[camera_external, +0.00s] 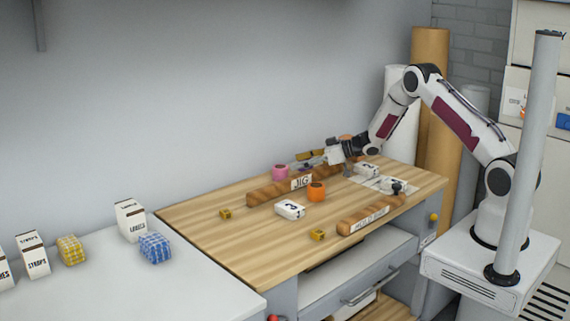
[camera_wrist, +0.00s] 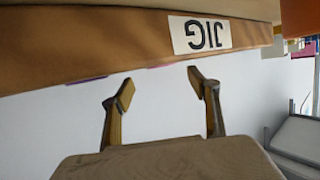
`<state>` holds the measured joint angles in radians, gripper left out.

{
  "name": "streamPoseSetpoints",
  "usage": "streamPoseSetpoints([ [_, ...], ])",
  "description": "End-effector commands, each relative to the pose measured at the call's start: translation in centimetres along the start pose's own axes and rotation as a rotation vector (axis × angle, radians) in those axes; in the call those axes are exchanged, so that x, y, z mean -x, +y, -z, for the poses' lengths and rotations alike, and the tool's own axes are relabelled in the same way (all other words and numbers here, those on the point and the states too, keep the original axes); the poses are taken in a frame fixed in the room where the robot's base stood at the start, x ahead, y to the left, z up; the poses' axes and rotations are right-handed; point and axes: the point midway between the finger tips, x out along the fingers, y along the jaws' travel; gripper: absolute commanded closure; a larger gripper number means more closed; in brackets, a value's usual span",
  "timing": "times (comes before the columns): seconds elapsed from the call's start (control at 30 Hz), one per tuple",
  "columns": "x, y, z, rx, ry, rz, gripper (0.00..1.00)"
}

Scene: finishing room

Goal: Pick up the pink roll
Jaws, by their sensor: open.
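The pink roll (camera_external: 280,172) stands on the wooden bench behind the long brown bar labelled JIG (camera_external: 263,195), which hides its lower part. My gripper (camera_external: 298,161) is just right of the roll, slightly above it, with its fingers pointing left. In the wrist view my gripper (camera_wrist: 160,80) is open, with nothing between the fingertips. There the JIG bar (camera_wrist: 110,45) crosses the top of the picture. Thin pink and purple slivers show along its edge; I cannot tell whether they are the roll.
An orange roll (camera_external: 317,192) and a white box (camera_external: 290,209) stand in front of the JIG bar. A second bar (camera_external: 368,216) lies near the bench's front edge.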

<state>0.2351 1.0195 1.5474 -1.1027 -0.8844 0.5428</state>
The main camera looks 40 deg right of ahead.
Motion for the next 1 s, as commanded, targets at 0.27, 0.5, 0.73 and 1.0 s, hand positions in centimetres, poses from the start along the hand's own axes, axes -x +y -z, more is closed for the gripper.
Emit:
streamPoseSetpoints([
  [0.27,-1.1,0.0,-0.1,0.001,-0.002,0.000,0.40],
  [0.5,-2.5,-0.1,-0.1,0.000,-0.001,0.000,0.40],
  [0.73,-2.6,-0.1,-0.1,-0.001,-0.001,-0.001,0.40],
  [1.0,-3.0,-0.1,-0.1,0.000,-0.001,-0.001,0.40],
])
